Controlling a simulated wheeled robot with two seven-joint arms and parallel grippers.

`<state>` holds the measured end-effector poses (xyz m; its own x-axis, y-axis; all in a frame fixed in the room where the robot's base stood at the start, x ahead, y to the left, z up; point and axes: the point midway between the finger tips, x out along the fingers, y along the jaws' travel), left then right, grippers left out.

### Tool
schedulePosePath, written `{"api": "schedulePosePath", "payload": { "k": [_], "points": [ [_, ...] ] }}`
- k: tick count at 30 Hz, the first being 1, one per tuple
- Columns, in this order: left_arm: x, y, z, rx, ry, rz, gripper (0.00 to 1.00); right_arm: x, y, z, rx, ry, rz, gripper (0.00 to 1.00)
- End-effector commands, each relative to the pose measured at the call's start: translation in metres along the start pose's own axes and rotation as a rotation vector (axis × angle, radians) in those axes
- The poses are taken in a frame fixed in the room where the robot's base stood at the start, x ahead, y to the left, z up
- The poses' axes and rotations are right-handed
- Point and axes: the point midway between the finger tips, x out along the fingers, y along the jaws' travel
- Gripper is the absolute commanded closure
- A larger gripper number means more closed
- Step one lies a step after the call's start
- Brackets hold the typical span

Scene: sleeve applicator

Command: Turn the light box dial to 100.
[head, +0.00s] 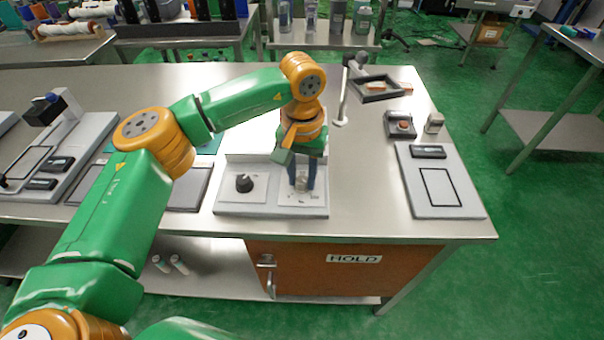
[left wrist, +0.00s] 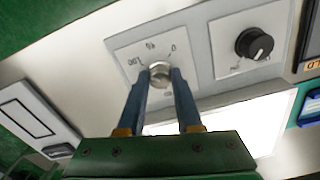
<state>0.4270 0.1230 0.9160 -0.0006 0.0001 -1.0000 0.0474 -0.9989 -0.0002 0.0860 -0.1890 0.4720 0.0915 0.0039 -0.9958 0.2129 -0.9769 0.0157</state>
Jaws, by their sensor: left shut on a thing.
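The light box (head: 232,208) is a pale unit near the table's front edge with two dials on its face. The silver dial (head: 301,184) is on the right half; in the left wrist view the silver dial (left wrist: 160,70) sits on a white plate with marks that appear to include 0 and 100. My left gripper (head: 302,178) reaches down and is shut on the silver dial; its blue fingers (left wrist: 160,82) touch both sides. The dial's pointer cannot be made out. A black dial (head: 244,183) is on the left half, also in the left wrist view (left wrist: 254,44). My right gripper is out of view.
A white board with a black outline (head: 438,189) lies to the right. A small box with an orange button (head: 400,125) and a dark tray (head: 376,89) stand behind it. A grey device (head: 62,140) is at the far left. The tabletop between is mostly bare.

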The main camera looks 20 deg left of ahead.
Motion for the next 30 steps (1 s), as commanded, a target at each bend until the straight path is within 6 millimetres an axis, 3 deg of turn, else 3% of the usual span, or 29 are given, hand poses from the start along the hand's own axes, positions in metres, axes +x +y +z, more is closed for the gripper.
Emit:
{"api": "schedulePosePath", "payload": {
  "k": [10,25,26,28,30],
  "points": [
    [-0.0013,-0.0001,-0.0008,0.106,0.004,0.001,1.00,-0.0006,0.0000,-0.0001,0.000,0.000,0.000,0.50],
    [-0.0014,0.0000,-0.0010,0.120,0.005,0.001,1.00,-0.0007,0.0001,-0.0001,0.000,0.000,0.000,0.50],
    [-0.0014,0.0000,-0.0010,0.120,0.005,0.001,0.58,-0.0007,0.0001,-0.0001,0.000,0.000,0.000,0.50],
    [-0.0012,0.0000,-0.0008,0.120,0.004,0.001,0.39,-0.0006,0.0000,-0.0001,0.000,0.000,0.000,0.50],
    [-0.0010,-0.0001,-0.0007,0.119,0.003,0.001,0.36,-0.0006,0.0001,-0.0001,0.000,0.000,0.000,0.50]
  ]
}}
